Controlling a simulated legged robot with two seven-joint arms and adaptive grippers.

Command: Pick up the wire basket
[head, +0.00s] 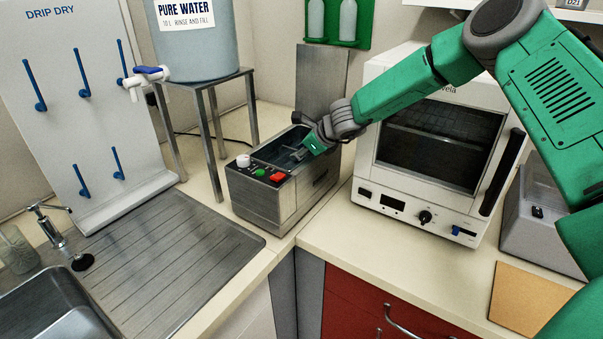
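My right arm reaches in from the right, and my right gripper (298,154) points down into the open top of a grey metal bath (268,200). Its fingers are small and dark here, and I cannot tell whether they are open or shut. I cannot make out the wire basket clearly; the inside of the bath is dark and partly hidden by its walls and my gripper. My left gripper is not in view.
A white oven (440,110) stands close right of the bath. A metal stand (207,88) with a water tank (195,50) is behind left. The ribbed drainboard (165,262) and sink (55,305) are at left. Counter (325,232) in front of the oven is clear.

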